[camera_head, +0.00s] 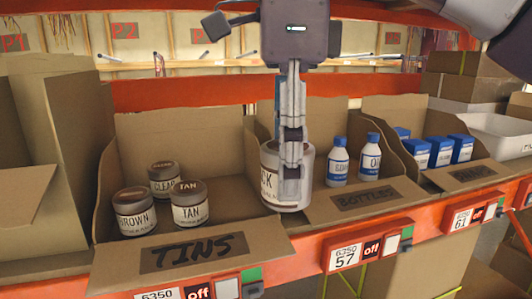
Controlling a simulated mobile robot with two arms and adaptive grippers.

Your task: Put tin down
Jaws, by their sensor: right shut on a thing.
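My right gripper (291,165) points straight down and is shut on a larger tin (270,178). The tin has a cream label ending in "CK", is partly covered by the fingers, and looks upright. It shows in front of the wall between the tins box and the bottles box; I cannot tell whether it touches anything below. My left gripper is not in view.
The bottles box (366,200) holds two blue-and-white bottles (338,163). A box further right holds several blue packs (440,151). The orange shelf edge (310,255) carries displays. The tins box has free room behind and right of its tins.

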